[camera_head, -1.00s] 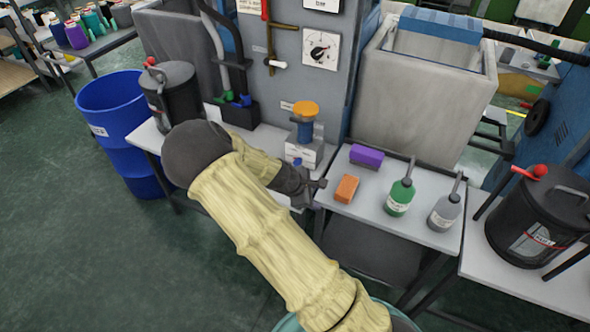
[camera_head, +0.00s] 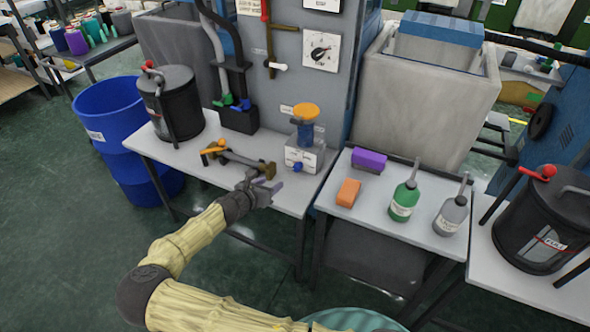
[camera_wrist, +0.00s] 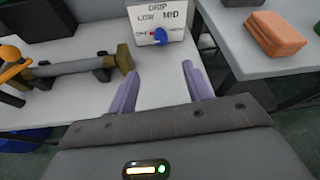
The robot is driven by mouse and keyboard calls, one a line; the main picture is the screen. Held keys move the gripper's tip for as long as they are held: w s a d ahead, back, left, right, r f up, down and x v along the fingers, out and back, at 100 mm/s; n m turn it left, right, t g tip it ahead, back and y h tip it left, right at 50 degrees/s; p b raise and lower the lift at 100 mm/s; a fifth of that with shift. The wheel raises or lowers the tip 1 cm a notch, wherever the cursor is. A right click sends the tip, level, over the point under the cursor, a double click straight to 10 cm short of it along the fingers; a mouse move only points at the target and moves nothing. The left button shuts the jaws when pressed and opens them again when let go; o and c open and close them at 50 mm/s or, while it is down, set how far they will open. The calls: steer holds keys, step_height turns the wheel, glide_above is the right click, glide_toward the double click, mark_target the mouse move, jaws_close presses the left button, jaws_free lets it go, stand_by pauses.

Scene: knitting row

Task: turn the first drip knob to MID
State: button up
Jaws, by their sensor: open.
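The drip knob is a small blue knob (camera_wrist: 160,36) on a white plate (camera_wrist: 142,25) marked DRIP, with LOW and MID above the knob and smaller, unclear words at either side. Its setting is too small to read surely. In the head view the blue knob (camera_head: 297,167) sits low on a pale box (camera_head: 304,155) under a blue column with an orange top (camera_head: 305,110). My gripper (camera_wrist: 163,88) is open and empty. Its two purple-grey fingers point toward the knob, with a gap between. In the head view my gripper (camera_head: 265,187) is in front and left of the box.
A grey bar tool with a brass end and orange handle (camera_head: 240,160) lies on the bench, left of the box. On the right table are an orange block (camera_head: 347,193), a purple block (camera_head: 369,160) and two bottles. A dial (camera_head: 320,51) is on the machine panel.

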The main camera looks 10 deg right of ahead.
mark_target(297, 169)
steer(key=x, duration=1.7)
steer(key=shift+w+d+f, duration=0.1)
steer(key=shift+d, duration=0.05)
steer(key=c, duration=1)
steer(key=shift+o, duration=0.2)
steer(key=m+y+b, duration=0.1)
steer(key=m+t+y+b, duration=0.1)
steer(key=m+b, duration=0.1)
steer(key=shift+d+f, duration=0.15)
steer(key=shift+f, duration=0.05)
steer(key=m+t+y+b, duration=0.1)
steer(key=m+b, duration=0.1)
steer(key=m+t+b, duration=0.1)
steer(key=m+b, duration=0.1)
steer(key=shift+s+d+y+b, duration=0.1)
steer(key=shift+s+y+b, duration=0.1)
steer(key=shift+y+b, duration=0.15)
steer(key=shift+t, duration=0.3)
steer(key=shift+r+m, duration=0.15)
steer(key=shift+m, duration=0.15)
